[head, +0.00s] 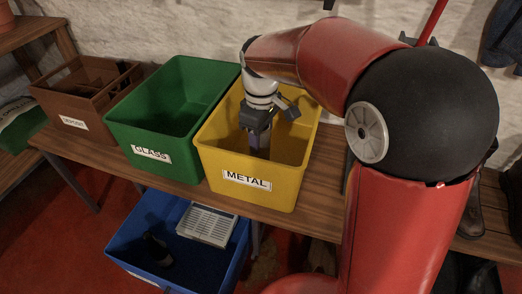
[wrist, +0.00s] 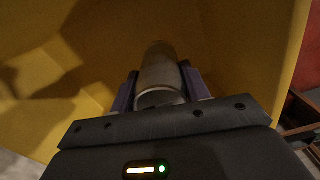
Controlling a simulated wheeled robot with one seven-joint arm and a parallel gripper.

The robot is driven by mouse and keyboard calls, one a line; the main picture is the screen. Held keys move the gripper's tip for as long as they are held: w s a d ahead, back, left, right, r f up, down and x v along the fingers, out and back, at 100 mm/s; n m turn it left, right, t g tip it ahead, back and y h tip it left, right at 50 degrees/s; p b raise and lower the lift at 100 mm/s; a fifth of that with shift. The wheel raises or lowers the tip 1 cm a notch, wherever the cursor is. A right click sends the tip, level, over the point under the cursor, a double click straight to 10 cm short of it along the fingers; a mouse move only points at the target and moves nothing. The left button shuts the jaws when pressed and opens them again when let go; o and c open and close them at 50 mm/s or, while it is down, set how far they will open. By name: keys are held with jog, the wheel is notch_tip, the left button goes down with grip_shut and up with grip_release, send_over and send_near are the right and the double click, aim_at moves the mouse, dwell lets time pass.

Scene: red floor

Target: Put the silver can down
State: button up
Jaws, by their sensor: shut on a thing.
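The silver can (wrist: 160,72) is between the two fingers of my gripper (wrist: 160,90) in the wrist view. My gripper is shut on it, and yellow bin walls surround it there. In the head view my gripper (head: 260,143) points down inside the yellow bin labelled METAL (head: 247,193), below its rim. The can is hard to make out in the head view. I cannot tell whether the can touches the bin's floor.
A green bin labelled GLASS (head: 137,150) stands left of the yellow bin, and a brown divided box (head: 72,121) stands further left. All are on a wooden bench (head: 325,185). A blue bin (head: 232,262) with a dark bottle and a grey-white device is below.

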aim_at(261, 151)
jog(key=shift+f, duration=2.3)
jog(key=shift+f+b, duration=0.2)
jog(key=shift+b, duration=0.1)
jog(key=o, duration=1.2)
jog(key=shift+r, duration=0.15)
